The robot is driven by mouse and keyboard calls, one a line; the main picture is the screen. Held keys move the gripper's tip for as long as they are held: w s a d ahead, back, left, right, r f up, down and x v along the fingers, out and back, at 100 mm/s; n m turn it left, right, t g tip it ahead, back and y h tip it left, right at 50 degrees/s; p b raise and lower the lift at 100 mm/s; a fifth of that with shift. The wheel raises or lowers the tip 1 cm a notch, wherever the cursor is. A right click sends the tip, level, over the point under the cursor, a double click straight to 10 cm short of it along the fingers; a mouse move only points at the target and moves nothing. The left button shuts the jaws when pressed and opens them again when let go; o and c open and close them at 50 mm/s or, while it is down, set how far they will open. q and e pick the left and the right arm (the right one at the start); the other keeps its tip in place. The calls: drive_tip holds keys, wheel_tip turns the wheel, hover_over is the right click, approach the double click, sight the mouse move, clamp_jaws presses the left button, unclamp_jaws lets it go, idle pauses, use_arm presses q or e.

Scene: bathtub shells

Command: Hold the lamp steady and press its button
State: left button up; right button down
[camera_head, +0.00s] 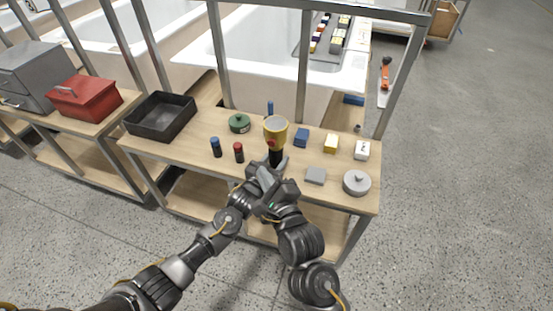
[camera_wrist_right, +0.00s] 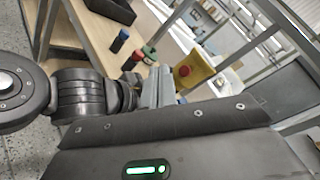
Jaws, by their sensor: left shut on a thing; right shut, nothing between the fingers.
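The lamp (camera_head: 277,126) is a yellow flared head on a dark handle, upright over the middle of the wooden table. Its red button (camera_head: 271,142) is on the side of the head toward me. In the right wrist view the yellow lamp head (camera_wrist_right: 203,72) and the red button (camera_wrist_right: 184,71) show at upper middle. My left gripper (camera_head: 276,163) is shut on the lamp's dark handle; the grip itself is partly hidden. My right gripper (camera_head: 266,176) is shut and empty, close in front of the lamp and below the button, apart from it. The two hands overlap in the head view.
On the table (camera_head: 325,194) are a black tray (camera_head: 160,117), a green round container (camera_head: 239,123), blue (camera_head: 216,147) and red (camera_head: 239,152) cylinders, small blocks (camera_head: 331,143) and a grey lidded pot (camera_head: 357,183). Metal posts and a bathtub shell (camera_head: 265,60) stand behind.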

sight(272, 152)
drive_tip(key=w+d, duration=0.1)
drive_tip(key=w, duration=0.6)
drive_tip(key=shift+w+d+f+m+g+y, duration=0.2)
drive_tip(key=shift+w+m+g+y, duration=0.1)
drive_tip(key=shift+w+g+y, duration=0.1)
drive_tip(key=shift+w, duration=0.15)
idle(2.1)
drive_tip(key=shift+w+d, duration=0.15)
drive_tip(key=shift+w, duration=0.2)
idle(0.4)
drive_tip(key=shift+s, duration=0.55)
